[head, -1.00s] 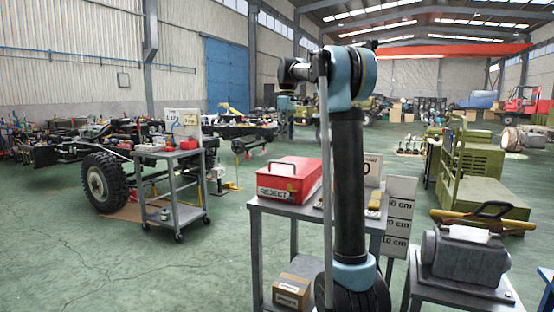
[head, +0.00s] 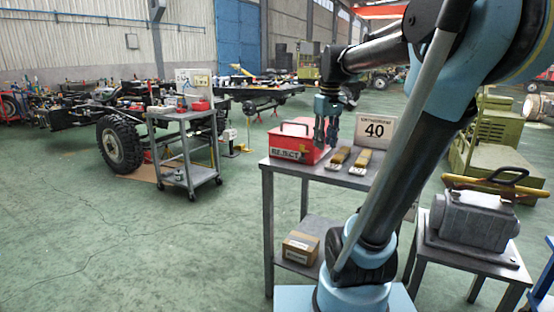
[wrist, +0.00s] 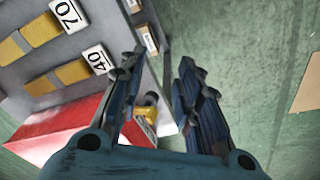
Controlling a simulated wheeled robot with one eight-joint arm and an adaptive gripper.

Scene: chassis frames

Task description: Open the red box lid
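The red box (head: 290,146) stands on a grey table, with a black handle on top and a "REJECT" label on its front. Its lid looks closed. My gripper (head: 327,140) points down beside the right end of the box in the head view. In the wrist view, my gripper (wrist: 160,65) has its two fingers apart with nothing held between them. The red box (wrist: 65,128) lies at the lower left there, partly hidden by my left finger and gripper body. A small yellow and black part (wrist: 150,100) shows between the fingers. Contact with the box cannot be told.
Two yellow-brown pieces with white ends (head: 351,160) lie on the grey table (head: 290,168), right of the box. A cardboard box (head: 300,247) sits on the lower shelf. A grey motor-like block (head: 475,220) stands at right. Floor at left is clear.

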